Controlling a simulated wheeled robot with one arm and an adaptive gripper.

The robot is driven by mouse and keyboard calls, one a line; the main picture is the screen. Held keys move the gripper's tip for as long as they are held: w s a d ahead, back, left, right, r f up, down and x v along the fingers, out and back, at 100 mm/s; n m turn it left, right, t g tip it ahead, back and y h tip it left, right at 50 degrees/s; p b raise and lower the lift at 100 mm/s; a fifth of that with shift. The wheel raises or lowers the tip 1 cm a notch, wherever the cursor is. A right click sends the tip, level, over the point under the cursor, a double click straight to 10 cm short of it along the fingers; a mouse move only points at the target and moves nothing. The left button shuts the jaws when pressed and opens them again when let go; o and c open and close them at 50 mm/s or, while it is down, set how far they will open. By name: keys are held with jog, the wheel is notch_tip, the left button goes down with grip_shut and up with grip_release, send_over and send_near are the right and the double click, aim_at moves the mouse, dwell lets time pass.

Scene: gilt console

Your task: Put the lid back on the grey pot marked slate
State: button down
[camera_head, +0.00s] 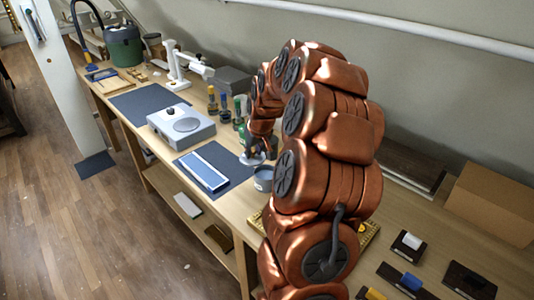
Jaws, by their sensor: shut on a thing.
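A small grey round pot (263,182) stands on the bench, just left of my copper arm and partly hidden by it. No marking on it is readable at this size. My gripper (250,153) is small in view at the end of my arm, just behind and to the left of the pot. It is shut on a pale grey round piece that looks like the lid (251,160). The lid appears apart from the pot, but its exact height is hard to judge. The fingers are mostly hidden.
A blue-white tray (203,171) lies on a dark mat (238,172) left of the pot. A grey boxy device (181,126) stands farther left. Several small bottles (225,112) stand behind. A cardboard box (493,202) and small blocks on dark plates (409,282) are at right.

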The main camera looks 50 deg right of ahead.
jog(key=shift+s+d+f, duration=0.4)
jog(key=shift+d+f, duration=0.2)
jog(key=shift+f, duration=0.1)
jog(key=shift+s+d+f, duration=0.4)
jog(key=shift+d+f, duration=0.25)
jog(key=shift+f, duration=0.05)
jog(key=shift+s+d+f, duration=0.4)
jog(key=shift+d+f, duration=0.2)
jog(key=shift+f, duration=0.1)
jog(key=shift+f+b, duration=0.75)
jog(key=shift+f, duration=0.4)
jog(key=shift+b, duration=0.9)
jog(key=shift+f+b, duration=0.2)
jog(key=shift+b, duration=0.65)
dwell(0.9)
dwell(0.4)
jog(key=c, duration=0.8)
grip_release()
jog(key=shift+c, duration=0.2)
jog(key=shift+o, duration=0.3)
jog(key=o, duration=0.4)
